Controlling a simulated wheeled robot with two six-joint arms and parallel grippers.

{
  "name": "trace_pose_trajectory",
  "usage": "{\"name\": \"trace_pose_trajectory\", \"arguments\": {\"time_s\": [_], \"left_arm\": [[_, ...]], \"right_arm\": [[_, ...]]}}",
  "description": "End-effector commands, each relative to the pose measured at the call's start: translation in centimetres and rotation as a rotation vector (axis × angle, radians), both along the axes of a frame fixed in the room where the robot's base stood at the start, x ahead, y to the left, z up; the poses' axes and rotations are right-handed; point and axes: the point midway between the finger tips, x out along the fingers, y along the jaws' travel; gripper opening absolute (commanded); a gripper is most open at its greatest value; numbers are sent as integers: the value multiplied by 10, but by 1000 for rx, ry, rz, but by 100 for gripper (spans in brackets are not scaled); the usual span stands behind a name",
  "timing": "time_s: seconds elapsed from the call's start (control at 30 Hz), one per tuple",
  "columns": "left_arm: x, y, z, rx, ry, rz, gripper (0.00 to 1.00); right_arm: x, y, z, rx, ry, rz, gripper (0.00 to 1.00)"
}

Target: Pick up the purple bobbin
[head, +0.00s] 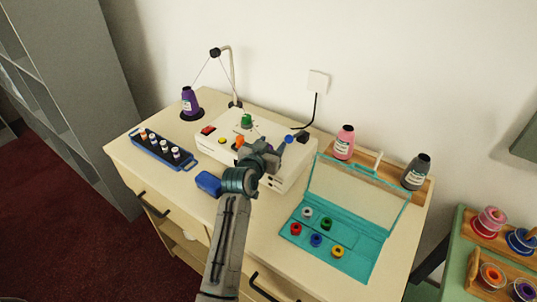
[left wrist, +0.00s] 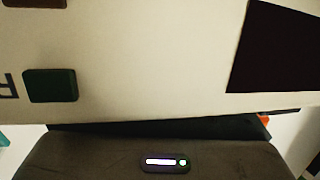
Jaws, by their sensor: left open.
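No small purple bobbin can be made out for certain. A purple thread cone (head: 189,102) stands on a dark base at the counter's back left, and a small purple spool (head: 525,289) shows at the lower right edge on a side rack. My left gripper (head: 264,141) is open and empty over the cream machine (head: 215,145), its fingers spread, well to the right of the purple cone. The left wrist view shows a pale surface close up, with a dark green button (left wrist: 51,85) and a black square (left wrist: 280,48). My right gripper is not in view.
A teal case (head: 348,252) with an open clear lid holds several coloured bobbins. A blue tray (head: 150,152) of bobbins lies at left. Pink (head: 344,143) and grey (head: 416,173) cones stand at the back right. A thread stand (head: 232,75) rises behind the machine.

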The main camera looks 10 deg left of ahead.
Motion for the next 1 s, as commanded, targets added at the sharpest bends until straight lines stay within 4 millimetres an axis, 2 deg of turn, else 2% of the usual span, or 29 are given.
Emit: {"name": "trace_pose_trajectory", "arguments": {"time_s": [0.2,0.27,0.43,0.47,0.83,1.0], "left_arm": [[1,0,0,0,1,0,50],[1,0,0,0,1,0,40],[1,0,0,-1,1,0,6],[1,0,0,-1,1,0,3],[1,0,1,-1,1,0,0],[1,-1,11,-2,-2,-1,0]], "right_arm": [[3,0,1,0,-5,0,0],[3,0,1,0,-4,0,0],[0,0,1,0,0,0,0],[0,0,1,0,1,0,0],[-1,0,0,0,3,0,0],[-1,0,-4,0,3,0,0]]}}
